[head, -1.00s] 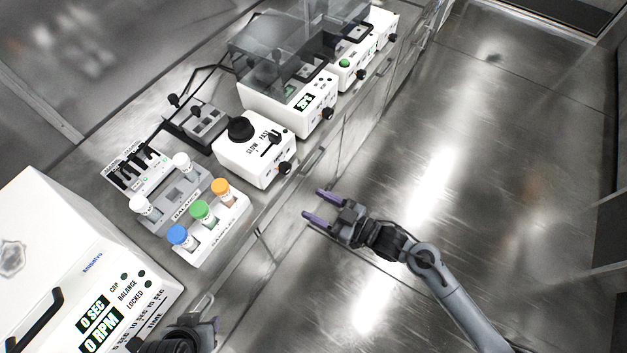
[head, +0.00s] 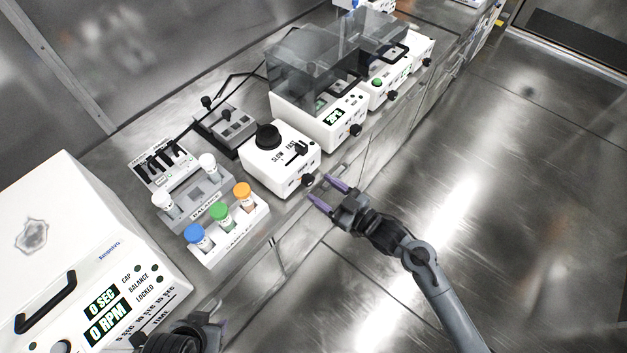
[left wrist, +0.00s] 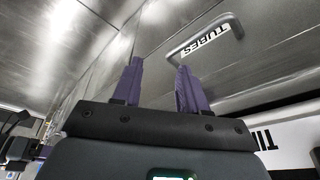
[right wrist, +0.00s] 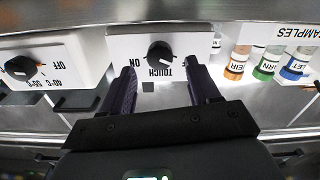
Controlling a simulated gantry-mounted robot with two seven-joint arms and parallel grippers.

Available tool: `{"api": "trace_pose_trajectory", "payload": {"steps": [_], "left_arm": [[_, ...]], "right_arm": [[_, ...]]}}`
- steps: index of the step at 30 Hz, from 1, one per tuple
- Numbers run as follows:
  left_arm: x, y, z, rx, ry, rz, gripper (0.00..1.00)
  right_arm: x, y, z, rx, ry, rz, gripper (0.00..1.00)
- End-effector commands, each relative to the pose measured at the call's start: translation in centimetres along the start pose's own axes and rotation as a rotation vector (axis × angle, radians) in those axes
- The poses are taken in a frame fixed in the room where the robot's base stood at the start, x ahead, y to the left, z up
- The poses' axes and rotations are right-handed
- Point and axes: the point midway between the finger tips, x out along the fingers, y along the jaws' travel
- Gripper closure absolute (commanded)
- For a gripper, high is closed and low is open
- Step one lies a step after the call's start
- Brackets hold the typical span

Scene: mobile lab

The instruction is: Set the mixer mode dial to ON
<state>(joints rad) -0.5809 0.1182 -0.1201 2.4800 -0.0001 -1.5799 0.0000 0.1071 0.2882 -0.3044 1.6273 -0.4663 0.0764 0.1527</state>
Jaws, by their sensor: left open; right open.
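The mixer (head: 280,160) is a white box with a SLOW/FAST slider and a round black top. Its mode dial (head: 308,180) is a small black knob on the front face. In the right wrist view the dial (right wrist: 160,54) sits above upside-down ON and TOUCH labels, and its pale mark seems to point towards TOUCH. My right gripper (head: 319,187) is open and empty in front of the dial; its purple fingers point at the mixer, apart from the knob. My left gripper (left wrist: 159,67) is open and empty, low in front of the bench, mostly cut off in the head view.
A sample rack (head: 238,232) with coloured-cap tubes stands left of the mixer. A white heater block (head: 318,128) with its own knob stands to the right. A large white centrifuge (head: 75,240) is at the left. Drawer handles line the bench front; the floor on the right is clear.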

Motion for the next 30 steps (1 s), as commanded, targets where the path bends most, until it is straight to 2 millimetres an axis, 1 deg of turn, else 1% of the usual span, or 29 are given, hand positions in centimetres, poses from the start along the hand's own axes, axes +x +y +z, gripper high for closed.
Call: {"api": "trace_pose_trajectory", "payload": {"steps": [1,3,9,14,21,29,30], "left_arm": [[-0.3,0.0,-0.1,0.001,0.0,-0.001,0.57],[-0.4,-0.1,-0.1,0.002,0.0,-0.002,0.57],[-0.6,-0.2,-0.2,0.005,0.0,-0.004,0.57],[-0.6,-0.2,-0.2,0.005,0.0,-0.005,0.57],[-0.6,-0.2,-0.2,0.005,0.0,-0.004,0.57],[-0.6,0.0,-0.2,0.0,0.001,-0.001,0.57],[-0.6,0.0,-0.3,-0.001,0.001,0.0,0.57]], "right_arm": [[0.9,0.0,-0.2,0.0,0.001,0.0,0.39],[1.8,0.0,-0.2,0.001,0.001,0.0,0.39],[3.5,0.0,-0.1,0.0,0.0,0.0,0.39],[3.9,0.0,0.0,-0.001,-0.001,0.0,0.39],[3.9,0.0,0.0,-0.001,-0.001,0.0,0.39],[3.9,0.0,0.0,0.0,-0.001,0.0,0.79],[3.9,0.0,0.0,-0.001,-0.001,0.0,0.85]]}}
